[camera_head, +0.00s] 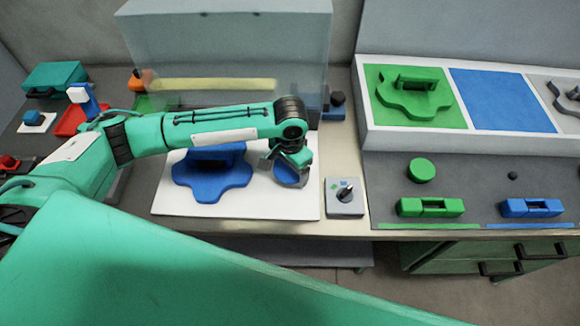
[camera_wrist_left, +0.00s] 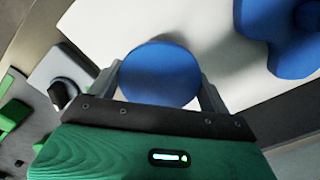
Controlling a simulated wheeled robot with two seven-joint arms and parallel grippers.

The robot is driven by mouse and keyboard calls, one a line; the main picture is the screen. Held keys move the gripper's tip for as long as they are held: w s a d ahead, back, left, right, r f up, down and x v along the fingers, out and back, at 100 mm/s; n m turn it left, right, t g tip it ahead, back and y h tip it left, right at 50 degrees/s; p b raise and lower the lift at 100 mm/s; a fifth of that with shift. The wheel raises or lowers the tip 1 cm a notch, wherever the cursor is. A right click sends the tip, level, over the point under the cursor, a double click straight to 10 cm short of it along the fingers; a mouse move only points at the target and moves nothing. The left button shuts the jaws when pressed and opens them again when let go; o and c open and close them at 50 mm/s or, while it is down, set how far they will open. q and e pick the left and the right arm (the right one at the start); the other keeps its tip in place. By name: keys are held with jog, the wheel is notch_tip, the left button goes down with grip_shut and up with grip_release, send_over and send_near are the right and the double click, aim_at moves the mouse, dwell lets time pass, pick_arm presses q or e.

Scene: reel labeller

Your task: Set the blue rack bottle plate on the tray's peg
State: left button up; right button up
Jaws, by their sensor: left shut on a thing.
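My left gripper (camera_head: 287,178) is shut on a round blue disc, which I take as the blue bottle plate (camera_head: 286,173). In the left wrist view the disc (camera_wrist_left: 159,74) sits between the two fingers, its flat face showing. The gripper is over the right part of the white tray (camera_head: 240,208). A blue lobed piece (camera_head: 212,184) lies on the tray left of the gripper; its upper part is partly behind my arm. In the left wrist view a round blue raised part (camera_wrist_left: 309,14) shows on it, cut by the frame edge. I cannot make out the tray's peg. My right gripper is not in view.
A grey box with a dark knob (camera_head: 345,196) stands just right of the tray. A clear-walled box (camera_head: 225,60) stands behind it. The rack at right has a green disc (camera_head: 421,170), a small bare black peg (camera_head: 512,175) and an empty blue mat (camera_head: 500,100).

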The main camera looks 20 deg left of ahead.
pick_arm(q)
jog(key=shift+f+b, duration=0.3)
jog(key=shift+f, duration=0.25)
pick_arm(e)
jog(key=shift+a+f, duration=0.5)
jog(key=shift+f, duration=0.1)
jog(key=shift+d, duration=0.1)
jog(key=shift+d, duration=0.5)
pick_arm(q)
jog(key=shift+r, duration=0.1)
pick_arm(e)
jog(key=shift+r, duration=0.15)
pick_arm(q)
jog(key=shift+p, duration=0.7)
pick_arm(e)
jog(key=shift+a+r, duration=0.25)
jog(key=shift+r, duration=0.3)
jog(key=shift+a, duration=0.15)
